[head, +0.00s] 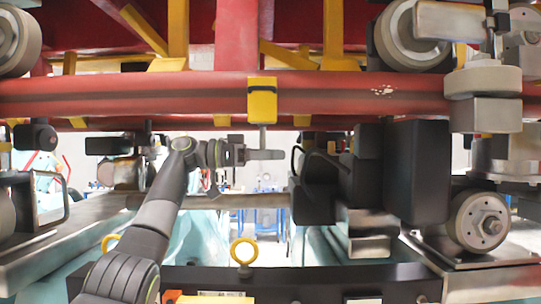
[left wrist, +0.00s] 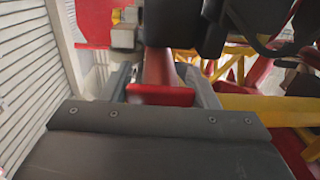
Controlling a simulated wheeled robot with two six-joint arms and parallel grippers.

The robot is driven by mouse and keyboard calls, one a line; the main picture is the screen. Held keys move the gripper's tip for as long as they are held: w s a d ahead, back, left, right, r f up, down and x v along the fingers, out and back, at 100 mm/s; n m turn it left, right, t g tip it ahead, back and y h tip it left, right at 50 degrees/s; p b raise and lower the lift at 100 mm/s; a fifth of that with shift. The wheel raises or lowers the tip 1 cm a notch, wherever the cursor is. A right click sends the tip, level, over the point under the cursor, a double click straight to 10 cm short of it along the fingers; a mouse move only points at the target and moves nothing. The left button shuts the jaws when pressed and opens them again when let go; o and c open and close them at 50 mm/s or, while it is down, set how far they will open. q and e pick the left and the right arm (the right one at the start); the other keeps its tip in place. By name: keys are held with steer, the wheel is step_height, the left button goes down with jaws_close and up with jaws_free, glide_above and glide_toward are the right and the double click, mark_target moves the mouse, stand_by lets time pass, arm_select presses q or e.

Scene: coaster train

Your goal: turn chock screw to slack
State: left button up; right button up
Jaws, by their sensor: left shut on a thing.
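The yellow chock (head: 262,103) is clamped on the red rail tube (head: 170,95), near the middle of the head view. Its grey chock screw (head: 263,137) hangs straight down from it. My left gripper (head: 268,154) is at the screw's lower end, directly below the chock, with its fingers pointing right. It is shut on the screw's lower end, which the fingers mostly hide. In the left wrist view, a red bar piece (left wrist: 160,95) shows between the two grey fingers of my left gripper (left wrist: 165,88). My right gripper is not in view.
Large wheels (head: 412,35) and a wheel assembly (head: 485,218) stand at the right. A black box (head: 417,172) stands right of the gripper. A yellow ring bolt (head: 243,251) rises below. The gap under the rail around the gripper is fairly open.

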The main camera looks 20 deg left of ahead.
arm_select(q)
steer(key=shift+m+g, duration=0.3)
steer(key=shift+g, duration=0.2)
steer(key=o, duration=1)
steer(key=shift+d, duration=0.1)
steer(key=shift+v, duration=8.65)
steer(key=shift+f, duration=0.2)
